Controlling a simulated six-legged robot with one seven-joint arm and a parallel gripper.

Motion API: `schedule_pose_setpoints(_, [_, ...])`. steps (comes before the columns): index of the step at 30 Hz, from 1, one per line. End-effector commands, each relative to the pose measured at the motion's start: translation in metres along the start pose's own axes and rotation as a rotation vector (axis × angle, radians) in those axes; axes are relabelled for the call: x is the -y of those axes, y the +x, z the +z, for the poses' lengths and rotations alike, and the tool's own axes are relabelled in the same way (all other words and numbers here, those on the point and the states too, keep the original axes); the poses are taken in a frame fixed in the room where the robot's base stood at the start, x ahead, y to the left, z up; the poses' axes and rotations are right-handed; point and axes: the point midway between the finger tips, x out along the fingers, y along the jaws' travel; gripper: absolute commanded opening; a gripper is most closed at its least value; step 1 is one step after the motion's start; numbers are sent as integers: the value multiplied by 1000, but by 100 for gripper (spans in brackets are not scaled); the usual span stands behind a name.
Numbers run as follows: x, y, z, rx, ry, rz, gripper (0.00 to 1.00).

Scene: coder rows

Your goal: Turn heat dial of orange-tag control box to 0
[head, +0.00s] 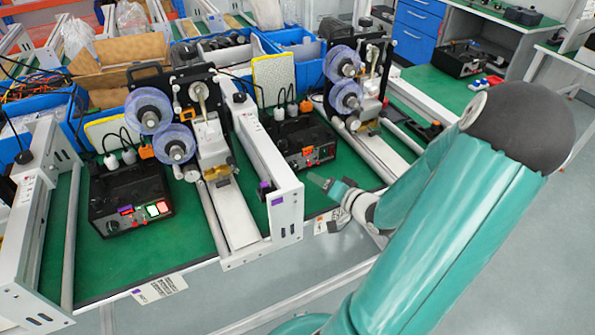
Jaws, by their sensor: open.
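Two black control boxes sit on the green benches. The left control box (130,200) has a red display, a green and a red button, and a small dark knob (112,226). My gripper (321,182) is open and empty, in front of and slightly below the right box, apart from it. Its fingers point left.
A white rail frame (262,165) with purple tags stands between the two boxes, close left of my gripper. Blue bins (295,42) line the back. Bare green bench (150,250) lies before the left box.

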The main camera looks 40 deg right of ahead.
Motion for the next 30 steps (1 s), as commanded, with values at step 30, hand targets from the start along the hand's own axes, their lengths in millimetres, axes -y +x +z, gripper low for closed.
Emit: schedule_pose_setpoints(30, [3,96,4,3,-1,0,20])
